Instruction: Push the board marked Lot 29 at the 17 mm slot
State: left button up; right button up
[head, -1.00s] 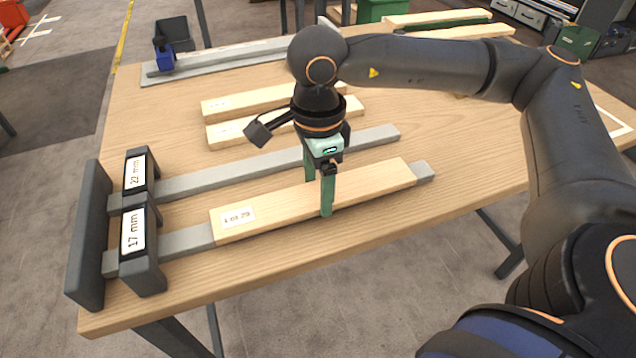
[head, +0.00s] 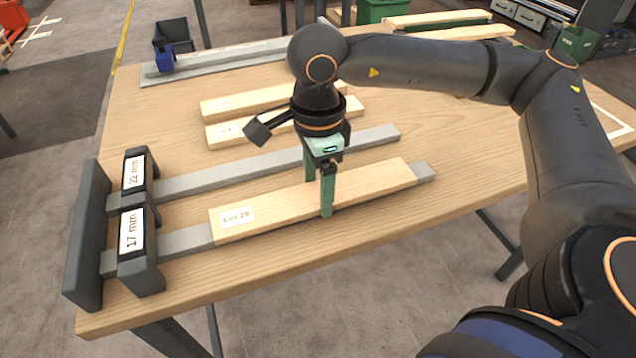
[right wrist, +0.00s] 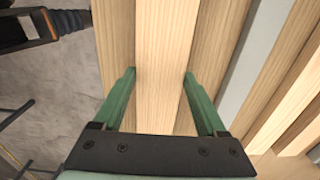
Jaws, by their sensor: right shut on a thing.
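The pale wooden board marked Lot 29 (head: 283,205) lies flat along a grey rail (head: 188,241) in the head view, its label near its left end. My right gripper (head: 318,197) is shut on it around the middle, one green finger on each long side. In the right wrist view the board (right wrist: 165,65) runs between the two fingers (right wrist: 160,95). The dark gate labelled 17 mm (head: 138,247) stands over the rail at the left. A gap of bare rail separates the board's left end from this gate. My left gripper is not in view.
A gate labelled 22 mm (head: 135,172) stands behind the 17 mm one, with its own empty rail (head: 230,174). A dark end plate (head: 86,236) closes the left side. Two more boards (head: 235,103) lie farther back. The table's front edge is close to the rail.

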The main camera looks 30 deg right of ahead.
aim_at(291, 201)
jog(key=shift+a+f, duration=0.15)
jog(key=shift+a, duration=0.05)
jog(key=shift+w+a+b, duration=0.15)
jog(key=shift+w+a, duration=0.35)
jog(key=shift+a, duration=1.6)
jog(key=shift+w+a+b, duration=0.2)
jog(key=shift+w+a, duration=0.25)
jog(key=shift+a, duration=1.65)
jog(key=shift+w+a+b, duration=0.15)
jog(key=shift+w+a, duration=0.35)
jog(key=shift+a, duration=1.6)
jog(key=shift+d, duration=0.1)
jog(key=shift+s+d+b, duration=0.35)
jog(key=shift+d, duration=1.05)
jog(key=shift+s+d+b, duration=0.3)
jog(key=shift+d+b, duration=0.1)
jog(key=shift+d, duration=1.05)
jog(key=shift+s+d+b, duration=0.35)
jog(key=shift+d, duration=1.05)
jog(key=o, duration=1.2)
jog(key=shift+o, duration=1.1)
